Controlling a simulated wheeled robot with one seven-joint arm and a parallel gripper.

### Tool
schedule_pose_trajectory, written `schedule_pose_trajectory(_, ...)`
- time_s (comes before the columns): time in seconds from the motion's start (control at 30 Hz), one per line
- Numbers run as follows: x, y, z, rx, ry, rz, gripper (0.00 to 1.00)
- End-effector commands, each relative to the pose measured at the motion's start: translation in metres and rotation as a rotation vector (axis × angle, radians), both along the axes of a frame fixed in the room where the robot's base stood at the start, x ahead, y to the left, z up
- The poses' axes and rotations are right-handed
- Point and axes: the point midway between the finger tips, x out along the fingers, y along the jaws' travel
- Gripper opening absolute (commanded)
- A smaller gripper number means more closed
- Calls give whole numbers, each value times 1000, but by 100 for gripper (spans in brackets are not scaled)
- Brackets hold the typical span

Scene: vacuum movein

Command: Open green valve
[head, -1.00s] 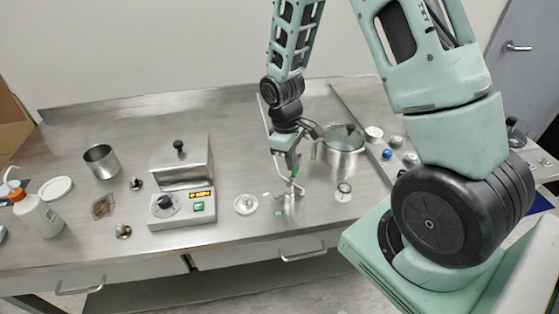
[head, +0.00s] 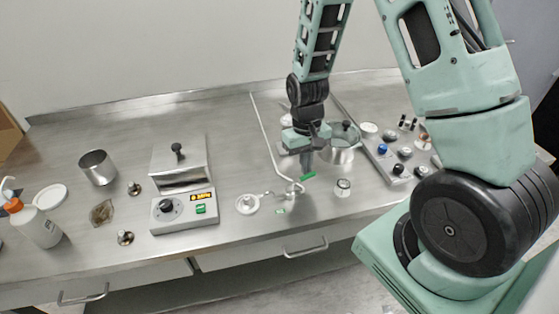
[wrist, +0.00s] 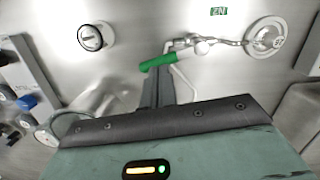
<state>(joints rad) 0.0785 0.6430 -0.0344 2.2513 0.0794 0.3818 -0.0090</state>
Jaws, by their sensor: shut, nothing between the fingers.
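The green valve handle (head: 308,176) is on a bent metal pipe fitting near the front of the steel bench. In the wrist view the green handle (wrist: 158,63) lies at a slant, with its right end at the metal fitting (wrist: 188,45). My gripper (head: 305,158) points down just behind the handle in the head view. In the wrist view its shut fingers (wrist: 156,82) end right beside the handle, with nothing between them. I cannot tell whether they touch it.
A steel pot (head: 342,156) stands right of my gripper, near a knob panel (head: 384,160). A hotplate box (head: 182,207), cup (head: 98,168) and bottle (head: 38,224) stand left.

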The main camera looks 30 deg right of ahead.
Motion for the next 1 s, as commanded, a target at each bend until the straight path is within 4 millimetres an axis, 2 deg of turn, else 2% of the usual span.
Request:
schedule_pose_trajectory(0.23, 1, 3, 0, 0, -1, 3, 0)
schedule_pose_trajectory(0.53, 0, 16, 0, 0, -1, 5, 0)
schedule_pose_trajectory(0.87, 0, 17, 0, 1, 0, 5, 0)
schedule_pose_trajectory(1.0, 3, 16, 6, 0, -1, 4, 0)
